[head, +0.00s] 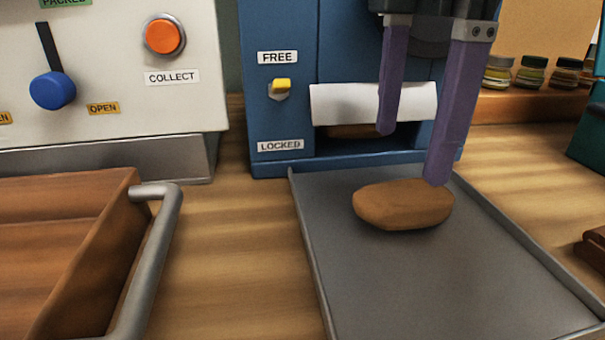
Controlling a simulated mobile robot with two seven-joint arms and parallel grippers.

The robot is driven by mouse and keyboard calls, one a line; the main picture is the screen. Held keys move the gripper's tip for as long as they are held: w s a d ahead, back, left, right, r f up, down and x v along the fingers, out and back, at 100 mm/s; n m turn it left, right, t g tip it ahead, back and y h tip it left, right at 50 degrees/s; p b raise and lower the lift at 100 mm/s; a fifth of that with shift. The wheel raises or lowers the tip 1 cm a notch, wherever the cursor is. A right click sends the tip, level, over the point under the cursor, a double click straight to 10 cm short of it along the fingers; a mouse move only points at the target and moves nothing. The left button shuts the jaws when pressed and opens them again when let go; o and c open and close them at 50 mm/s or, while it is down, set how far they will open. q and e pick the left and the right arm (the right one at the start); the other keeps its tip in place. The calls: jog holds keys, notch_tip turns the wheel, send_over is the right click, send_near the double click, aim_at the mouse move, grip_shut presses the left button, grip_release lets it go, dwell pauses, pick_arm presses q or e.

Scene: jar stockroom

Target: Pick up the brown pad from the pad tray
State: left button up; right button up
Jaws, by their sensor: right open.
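The brown pad (402,207) is a rounded, flattish lump lying near the back of the grey pad tray (440,285). My right gripper (411,158) comes down from the top with two purple fingers. It is open and empty, with the fingers apart over the back of the tray. The nearer fingertip overlaps the pad's right back edge in the picture; I cannot tell whether it touches. The other fingertip is above and behind the pad. My left gripper is not in view.
A blue machine (285,110) with a yellow switch (281,86) and a white flap (345,104) stands directly behind the tray. A wooden box (95,270) with a metal handle (155,255) is at left. A white panel (110,115) stands behind it. Jars (531,75) line the back right.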

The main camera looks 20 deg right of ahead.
aim_at(394, 188)
jog(key=f+b, duration=0.1)
jog(key=f, duration=0.6)
jog(key=shift+w+f+b, duration=0.1)
jog(key=shift+w+b, duration=0.1)
jog(key=shift+b, duration=0.15)
jog(key=c, duration=1.2)
jog(key=shift+c, duration=0.9)
